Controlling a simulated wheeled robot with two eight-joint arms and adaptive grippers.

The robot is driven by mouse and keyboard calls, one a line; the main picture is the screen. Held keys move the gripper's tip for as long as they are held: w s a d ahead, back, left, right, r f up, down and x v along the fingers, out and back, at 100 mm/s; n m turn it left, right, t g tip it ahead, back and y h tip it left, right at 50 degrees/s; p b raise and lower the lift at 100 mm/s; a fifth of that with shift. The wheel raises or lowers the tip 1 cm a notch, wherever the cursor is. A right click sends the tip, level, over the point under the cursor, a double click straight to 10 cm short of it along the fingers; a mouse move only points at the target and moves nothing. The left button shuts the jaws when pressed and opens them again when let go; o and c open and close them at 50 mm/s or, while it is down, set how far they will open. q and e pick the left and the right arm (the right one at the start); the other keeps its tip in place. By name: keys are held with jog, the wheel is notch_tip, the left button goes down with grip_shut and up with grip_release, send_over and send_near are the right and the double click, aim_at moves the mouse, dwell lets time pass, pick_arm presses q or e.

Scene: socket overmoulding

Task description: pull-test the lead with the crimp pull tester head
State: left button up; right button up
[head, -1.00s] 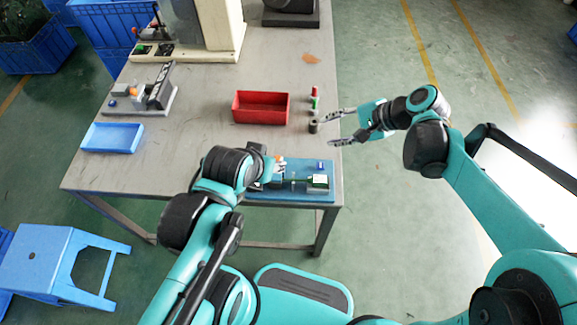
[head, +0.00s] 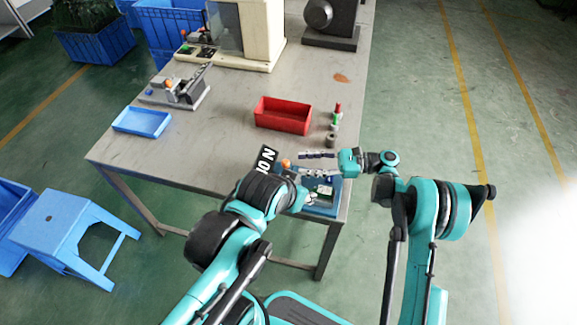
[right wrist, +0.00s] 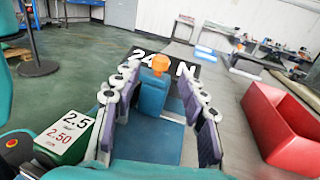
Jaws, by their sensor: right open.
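The crimp pull tester head appears as a blue block (right wrist: 152,98) with an orange knob (right wrist: 160,64); the knob also shows in the head view (head: 286,163). Behind it is a black readout panel (head: 265,160) with white characters; the right wrist view shows "24" and "N", partly covered. My right gripper (head: 318,165) is open, its two fingers on either side of the blue block; I cannot tell whether they touch it. A green-and-white block (right wrist: 70,135) marked 2.5 and 2.50 sits beside.
The tester stands on a blue mat (head: 336,204) at the table's near right corner. A red bin (head: 283,116) and small coloured cylinders (head: 336,113) stand behind it. A blue tray (head: 142,121) and a grey fixture (head: 180,90) are farther left. The table's middle is clear.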

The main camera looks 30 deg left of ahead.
aim_at(286, 161)
jog(key=b+x, duration=0.1)
jog(key=x, duration=0.5)
jog(key=shift+s+a+b, duration=0.15)
jog(key=shift+a+b, duration=0.2)
grip_shut()
